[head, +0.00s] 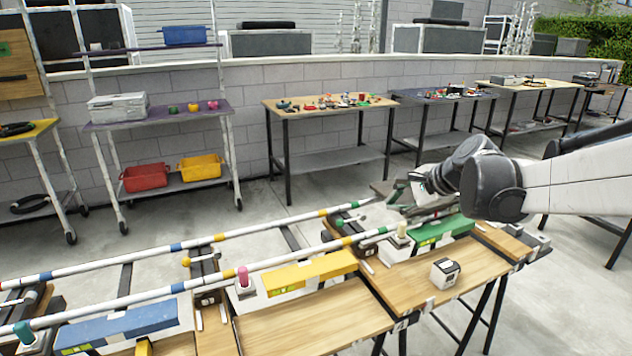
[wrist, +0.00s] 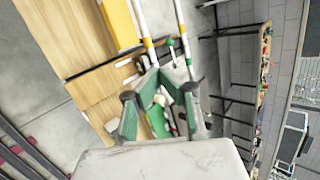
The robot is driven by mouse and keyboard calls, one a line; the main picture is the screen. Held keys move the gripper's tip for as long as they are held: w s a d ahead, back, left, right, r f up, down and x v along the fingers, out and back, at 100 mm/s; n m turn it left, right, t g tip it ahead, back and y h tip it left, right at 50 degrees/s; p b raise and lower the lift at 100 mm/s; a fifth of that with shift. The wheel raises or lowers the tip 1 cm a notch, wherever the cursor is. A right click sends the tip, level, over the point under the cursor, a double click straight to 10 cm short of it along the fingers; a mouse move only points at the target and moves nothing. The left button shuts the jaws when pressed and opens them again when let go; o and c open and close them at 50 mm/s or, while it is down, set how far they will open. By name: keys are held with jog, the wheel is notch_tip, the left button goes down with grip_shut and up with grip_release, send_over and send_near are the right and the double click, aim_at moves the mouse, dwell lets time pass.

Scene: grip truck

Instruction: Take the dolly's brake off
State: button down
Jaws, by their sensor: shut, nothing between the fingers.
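My gripper (head: 402,192) is above the far right end of the white striped rails (head: 330,208). Its green and grey fingers also show in the wrist view (wrist: 163,85); they hold nothing. A dark flat piece (head: 381,188), perhaps part of the dolly, shows at the rails beside the gripper and is partly hidden by it. I cannot make out the brake or its position. A cream knob (head: 402,230) stands upright below the gripper, near a green block (head: 440,232). I cannot tell whether the fingers touch anything.
A yellow block (head: 310,272), a pink knob (head: 243,276) and a blue block (head: 118,326) lie along the wooden bench (head: 310,325). A small white-and-black box (head: 445,272) sits at its right. Cluttered tables (head: 330,103) and shelves (head: 160,115) stand behind, with open floor between.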

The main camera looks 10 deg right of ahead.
jog(key=w+d+f+m+t+b, duration=0.1)
jog(key=w+d+f+m, duration=0.1)
jog(key=w+d+m, duration=0.3)
jog(key=w+d+f+m+t, duration=0.1)
jog(key=w+d+f, duration=0.1)
jog(key=d, duration=0.4)
jog(key=d+f+m+t+b, duration=0.15)
jog(key=d+f+m, duration=0.3)
jog(key=d, duration=0.55)
jog(key=d+f+m+t+b, duration=0.15)
jog(key=d+f+m, duration=0.3)
jog(key=d, duration=0.55)
jog(key=d+f+m+t, duration=0.35)
jog(key=d+f, duration=0.25)
jog(key=d, duration=0.4)
jog(key=shift+g+y, duration=0.3)
jog(key=shift+g, duration=0.05)
jog(key=b+x, duration=0.2)
jog(key=x, duration=0.8)
jog(key=shift+w+a, duration=0.15)
jog(key=shift+w, duration=0.2)
jog(key=shift+s+d+r+b, duration=0.15)
jog(key=shift+s+r+b, duration=0.05)
jog(key=shift+r, duration=0.5)
jog(key=shift+s+d+r+b, duration=0.15)
jog(key=shift+d+r+b, duration=0.05)
jog(key=shift+r, duration=0.45)
jog(key=shift+s+d+r+b, duration=0.15)
jog(key=shift+s+r+b, duration=0.05)
jog(key=shift+r, duration=0.5)
